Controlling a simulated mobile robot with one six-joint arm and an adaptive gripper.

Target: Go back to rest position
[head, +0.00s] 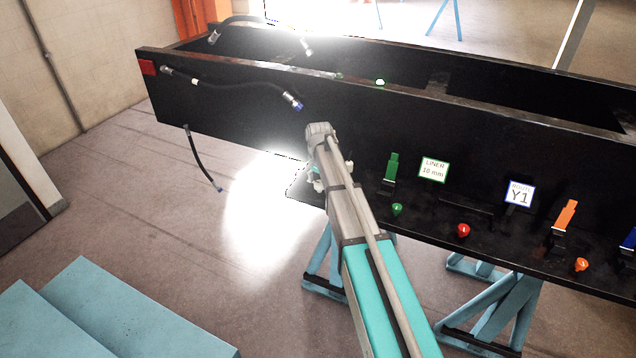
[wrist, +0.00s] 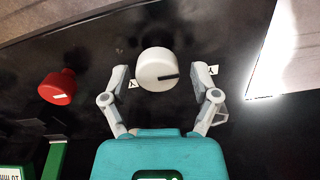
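My gripper (wrist: 162,76) is open in the wrist view, with one finger on each side of a round white knob (wrist: 155,66) that has a black mark. A gap shows between the knob and each fingertip. In the head view my arm reaches up from the bottom, and my gripper (head: 316,180) is small and partly hidden by the arm, at the left end of the black frame's lower ledge. The white knob cannot be made out clearly there.
The long black frame (head: 230,105) stands on blue trestles (head: 495,305). Hoses (head: 240,86) hang on its left side. A red knob (head: 463,230), a green knob (head: 397,209) and an orange knob (head: 581,264) sit along its ledge. Blue steps (head: 120,310) stand lower left; floor between is clear.

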